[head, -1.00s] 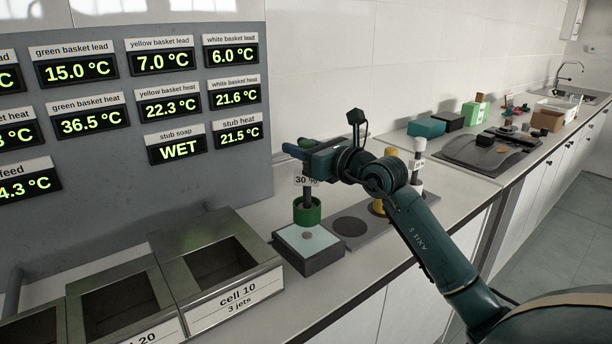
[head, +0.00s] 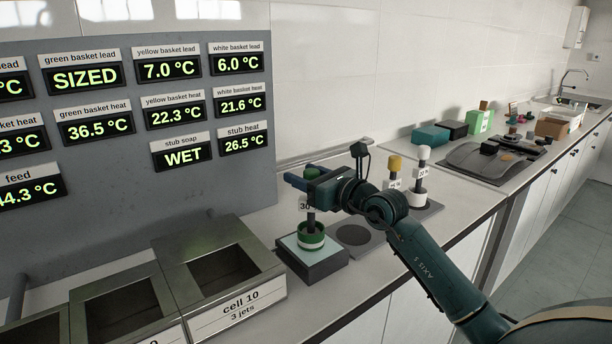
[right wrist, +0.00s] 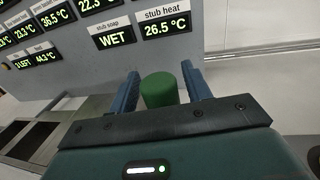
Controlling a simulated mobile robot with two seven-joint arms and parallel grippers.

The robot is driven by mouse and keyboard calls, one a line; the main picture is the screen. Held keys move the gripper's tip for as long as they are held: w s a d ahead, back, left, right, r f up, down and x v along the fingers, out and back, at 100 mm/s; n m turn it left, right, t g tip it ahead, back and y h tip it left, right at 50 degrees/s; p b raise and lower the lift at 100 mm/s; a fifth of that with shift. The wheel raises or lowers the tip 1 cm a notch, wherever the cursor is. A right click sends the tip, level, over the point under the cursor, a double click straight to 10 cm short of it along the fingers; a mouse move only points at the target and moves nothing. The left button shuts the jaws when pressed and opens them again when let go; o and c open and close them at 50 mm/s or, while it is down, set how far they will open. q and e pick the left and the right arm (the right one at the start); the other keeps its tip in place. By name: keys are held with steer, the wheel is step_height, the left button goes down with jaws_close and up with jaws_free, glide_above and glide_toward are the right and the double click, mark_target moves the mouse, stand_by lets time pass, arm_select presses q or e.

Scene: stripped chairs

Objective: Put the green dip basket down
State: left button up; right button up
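The green dip basket (head: 311,242) stands upright on the pale top of a dark square block (head: 318,268), with a pale band around it and a dark stem rising from it. Its "30" tag (head: 304,206) is partly covered. My right gripper (head: 296,181) is at the top of the stem and hides it in the head view. In the right wrist view the green knob (right wrist: 159,91) sits between the two blue fingers, with narrow gaps beside it, so the gripper looks slightly open around it. My left gripper is not in view.
Yellow-topped (head: 395,164) and white-topped (head: 424,153) baskets stand on a grey mat right of the block, beside an empty dark circle (head: 354,231). Metal cell 10 (head: 225,265) is to the left. The display panel (head: 130,205) rises behind; stub heat reads 26.5 °C.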

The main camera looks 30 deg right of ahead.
steer(key=shift+o, duration=0.2)
steer(key=shift+r, duration=0.3)
steer(key=b+v, duration=0.2)
steer(key=v, duration=1)
steer(key=shift+f+b, duration=0.2)
steer(key=shift+b, duration=0.15)
